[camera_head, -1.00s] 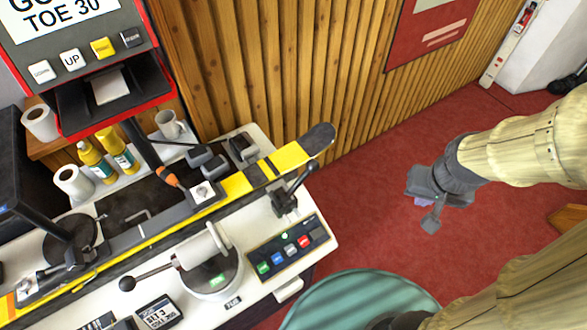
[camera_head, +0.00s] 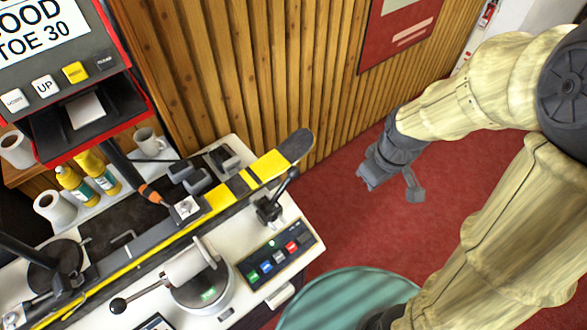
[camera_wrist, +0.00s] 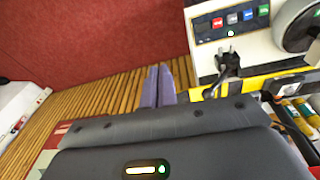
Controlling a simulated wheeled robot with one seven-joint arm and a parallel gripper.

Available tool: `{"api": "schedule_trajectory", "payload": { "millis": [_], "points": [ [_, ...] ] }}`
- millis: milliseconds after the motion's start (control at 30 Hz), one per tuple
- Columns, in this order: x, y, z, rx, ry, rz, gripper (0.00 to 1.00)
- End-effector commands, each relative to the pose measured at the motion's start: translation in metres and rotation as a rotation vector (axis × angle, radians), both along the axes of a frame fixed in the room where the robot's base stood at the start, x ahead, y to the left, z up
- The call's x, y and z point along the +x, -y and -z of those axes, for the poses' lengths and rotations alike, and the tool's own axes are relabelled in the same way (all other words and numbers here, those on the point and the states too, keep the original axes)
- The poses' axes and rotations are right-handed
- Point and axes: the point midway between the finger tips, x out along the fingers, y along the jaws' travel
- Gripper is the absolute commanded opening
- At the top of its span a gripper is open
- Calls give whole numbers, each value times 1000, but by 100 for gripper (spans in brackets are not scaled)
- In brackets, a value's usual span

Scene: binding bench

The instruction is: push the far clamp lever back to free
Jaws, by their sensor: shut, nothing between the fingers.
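A black clamp lever (camera_head: 281,191) with a knob stands tilted up on the bench's right end, beside the ski (camera_head: 240,187) near its dark tip. It also shows in the wrist view (camera_wrist: 229,63), right of my fingers. My gripper (camera_head: 366,181) is shut and empty, in the air over the red floor, right of the lever and apart from it. In the wrist view my purple-grey fingertips (camera_wrist: 158,75) are together. The ski lies clamped along the bench.
A button panel (camera_head: 281,251) and a white drum with a black-knobbed handle (camera_head: 205,281) sit in front of the ski. A red-framed display (camera_head: 75,75) overhangs the back left. A slatted wood wall (camera_head: 260,65) stands behind; a teal round top (camera_head: 350,300) is below.

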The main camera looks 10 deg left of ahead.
Motion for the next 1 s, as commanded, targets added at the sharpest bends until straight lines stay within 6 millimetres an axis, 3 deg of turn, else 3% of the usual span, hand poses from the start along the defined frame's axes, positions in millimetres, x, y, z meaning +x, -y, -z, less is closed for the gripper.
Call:
{"api": "schedule_trajectory", "payload": {
  "millis": [300,700,833,1000],
  "points": [
    [19,-60,-5,-16,-30,-777,0],
    [26,-141,-15,63,62,-1739,0],
    [26,-162,-20,93,118,-1976,0],
    [25,-173,-22,109,159,-2112,0]
  ]
}}
